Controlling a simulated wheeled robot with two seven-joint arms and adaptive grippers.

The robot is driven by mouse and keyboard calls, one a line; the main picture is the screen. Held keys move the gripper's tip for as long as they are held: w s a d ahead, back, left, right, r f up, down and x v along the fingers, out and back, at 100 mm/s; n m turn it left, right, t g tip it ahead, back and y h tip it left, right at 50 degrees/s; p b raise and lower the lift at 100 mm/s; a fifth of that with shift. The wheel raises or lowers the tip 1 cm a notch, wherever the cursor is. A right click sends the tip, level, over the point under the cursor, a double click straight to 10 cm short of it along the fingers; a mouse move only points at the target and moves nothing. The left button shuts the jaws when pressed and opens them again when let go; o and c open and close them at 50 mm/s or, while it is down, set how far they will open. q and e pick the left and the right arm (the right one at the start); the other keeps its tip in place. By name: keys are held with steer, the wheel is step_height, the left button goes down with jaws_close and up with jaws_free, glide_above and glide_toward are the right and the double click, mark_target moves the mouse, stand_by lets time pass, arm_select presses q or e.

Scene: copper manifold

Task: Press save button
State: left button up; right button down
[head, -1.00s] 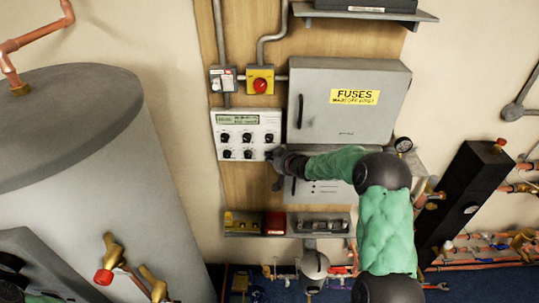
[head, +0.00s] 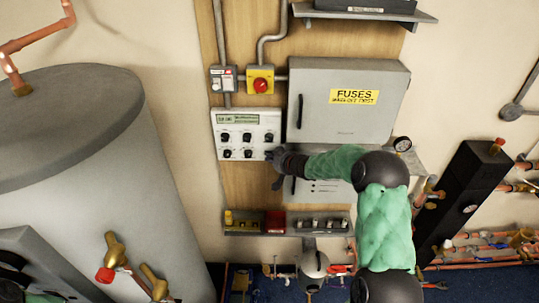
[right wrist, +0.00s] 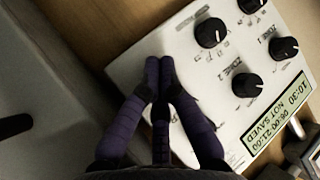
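The white control panel (head: 247,134) is on the wooden board, with a green display (head: 238,119) and black knobs in rows. In the right wrist view the panel (right wrist: 190,60) is close, and its display (right wrist: 277,118) reads "10:30" and "NOT SAVED". My right gripper (head: 272,156) is at the panel's lower right corner. In the right wrist view its dark fingertips (right wrist: 160,66) are together and empty, over or against the panel face; contact cannot be told. I see no save button; the fingers hide part of the panel. My left gripper is out of view.
A grey fuse cabinet (head: 345,100) is right of the panel, with another grey box (head: 325,192) below it. A yellow switch with a red knob (head: 260,80) is above. A shelf (head: 287,232) with small parts is below. A grey tank (head: 80,150) stands left.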

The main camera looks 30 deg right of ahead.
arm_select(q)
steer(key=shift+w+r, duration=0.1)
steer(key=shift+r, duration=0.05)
arm_select(e)
steer(key=shift+w+d+r, duration=0.25)
steer(key=shift+d+r, duration=0.15)
steer(key=shift+r, duration=0.25)
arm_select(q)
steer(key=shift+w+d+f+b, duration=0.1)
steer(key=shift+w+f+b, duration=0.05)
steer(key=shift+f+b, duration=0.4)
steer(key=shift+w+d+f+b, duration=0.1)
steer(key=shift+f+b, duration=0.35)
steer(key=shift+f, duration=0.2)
arm_select(e)
steer(key=s+a, duration=0.1)
steer(key=s+f, duration=0.1)
steer(key=s+a, duration=0.1)
steer(key=shift+s+a+f, duration=0.15)
steer(key=shift+s+a, duration=0.15)
steer(key=shift+s, duration=0.1)
